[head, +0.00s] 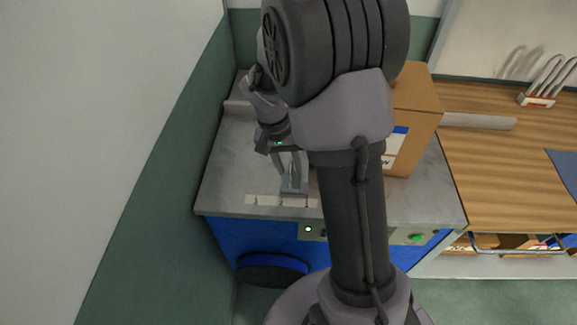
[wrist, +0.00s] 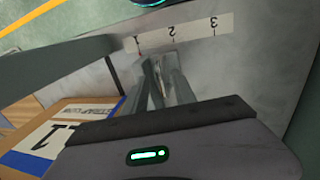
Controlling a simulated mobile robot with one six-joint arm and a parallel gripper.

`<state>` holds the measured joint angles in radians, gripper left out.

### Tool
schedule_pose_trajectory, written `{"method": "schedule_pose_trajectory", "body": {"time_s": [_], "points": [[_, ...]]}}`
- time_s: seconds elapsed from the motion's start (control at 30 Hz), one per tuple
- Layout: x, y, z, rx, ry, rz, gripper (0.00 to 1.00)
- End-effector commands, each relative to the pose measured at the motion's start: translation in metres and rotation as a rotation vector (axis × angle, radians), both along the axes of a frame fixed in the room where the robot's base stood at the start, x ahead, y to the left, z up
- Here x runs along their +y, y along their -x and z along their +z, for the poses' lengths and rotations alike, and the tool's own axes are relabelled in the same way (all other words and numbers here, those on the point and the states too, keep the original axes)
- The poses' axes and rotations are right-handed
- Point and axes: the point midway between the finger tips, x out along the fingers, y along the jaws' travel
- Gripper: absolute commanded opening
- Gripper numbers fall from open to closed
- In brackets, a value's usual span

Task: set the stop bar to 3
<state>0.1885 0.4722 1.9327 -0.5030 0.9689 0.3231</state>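The white number strip (head: 262,200) lies along the front edge of the grey worktop. In the wrist view the strip (wrist: 192,31) shows 1, 2 and 3 from left to right. My gripper (head: 293,187) points down at the worktop just behind the strip. In the wrist view my gripper (wrist: 163,60) has its fingertips close together, below the stretch between 1 and 2. I cannot tell whether something thin is between them. I cannot pick out the stop bar for certain; my arm and fingers hide part of the worktop.
A cardboard box (head: 414,101) stands on the right of the grey worktop (head: 235,155). A wooden bench (head: 490,160) with a wire rack (head: 547,82) is further right. A wall closes the left side. A broad grey-green piece (wrist: 55,58) crosses the wrist view's left.

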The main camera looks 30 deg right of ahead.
Motion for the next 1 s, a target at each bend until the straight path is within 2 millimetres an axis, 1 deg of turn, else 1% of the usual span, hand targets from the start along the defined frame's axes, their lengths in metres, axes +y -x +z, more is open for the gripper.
{"method": "schedule_pose_trajectory", "body": {"time_s": [0.07, 0.1, 0.17, 0.2, 0.27, 1.0], "points": [[0.0001, -0.0001, 0.0006, 0.000, 0.000, 0.000, 0.32], [0.0001, -0.0001, 0.0007, 0.000, 0.000, 0.000, 0.30], [0.0001, -0.0001, 0.0007, 0.000, 0.000, 0.000, 0.19], [0.0002, -0.0001, 0.0008, 0.000, 0.000, 0.000, 0.11], [0.0002, -0.0001, 0.0008, 0.000, 0.000, 0.000, 0.00], [0.0002, -0.0003, 0.0011, 0.000, 0.000, 0.000, 0.00]]}}
